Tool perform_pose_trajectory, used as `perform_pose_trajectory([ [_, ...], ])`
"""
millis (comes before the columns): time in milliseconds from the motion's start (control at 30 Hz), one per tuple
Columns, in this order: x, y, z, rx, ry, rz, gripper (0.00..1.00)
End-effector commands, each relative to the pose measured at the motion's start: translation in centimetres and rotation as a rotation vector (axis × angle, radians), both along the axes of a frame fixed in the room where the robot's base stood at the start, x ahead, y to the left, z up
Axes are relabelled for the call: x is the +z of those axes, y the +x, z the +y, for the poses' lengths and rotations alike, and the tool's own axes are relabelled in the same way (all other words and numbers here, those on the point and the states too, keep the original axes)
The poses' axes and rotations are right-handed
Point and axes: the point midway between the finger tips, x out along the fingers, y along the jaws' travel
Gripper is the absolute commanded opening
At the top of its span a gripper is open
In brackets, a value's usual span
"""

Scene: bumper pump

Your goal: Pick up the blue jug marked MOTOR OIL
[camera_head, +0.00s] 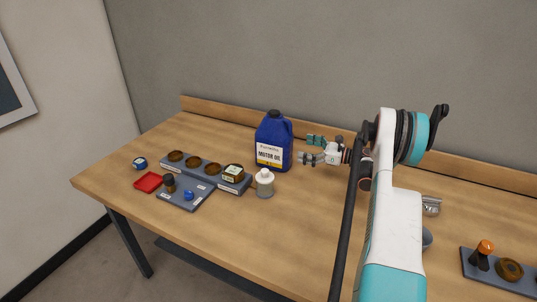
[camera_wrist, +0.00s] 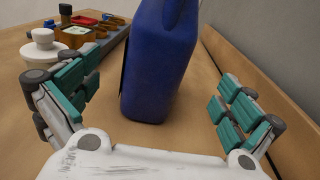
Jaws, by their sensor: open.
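The blue jug (camera_head: 273,142) with a dark cap and a white and yellow MOTOR OIL label stands upright on the wooden table, near its back edge. My gripper (camera_head: 309,149) is open just to the right of the jug, with its fingers pointing towards it. In the wrist view the jug (camera_wrist: 160,60) stands ahead between the two spread fingers of my gripper (camera_wrist: 150,100), apart from both. Its top is cut off by the frame there. My gripper is empty.
A small white-capped bottle (camera_head: 264,183) stands close in front of the jug; it also shows beside the left finger (camera_wrist: 43,48). Grey trays (camera_head: 184,197) with small parts lie to the left. A low wooden ledge (camera_head: 220,114) runs behind the jug. The front table middle is clear.

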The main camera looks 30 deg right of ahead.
Motion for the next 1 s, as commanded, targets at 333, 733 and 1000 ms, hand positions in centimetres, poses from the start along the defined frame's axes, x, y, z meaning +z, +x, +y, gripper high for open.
perform_pose_trajectory([
  [333,-0.9,2.9,1.9,-0.001,0.034,-0.012,1.00],
  [733,-0.7,6.6,4.3,-0.004,0.033,-0.012,1.00],
  [1000,-0.9,8.9,6.0,-0.002,0.033,-0.012,1.00],
])
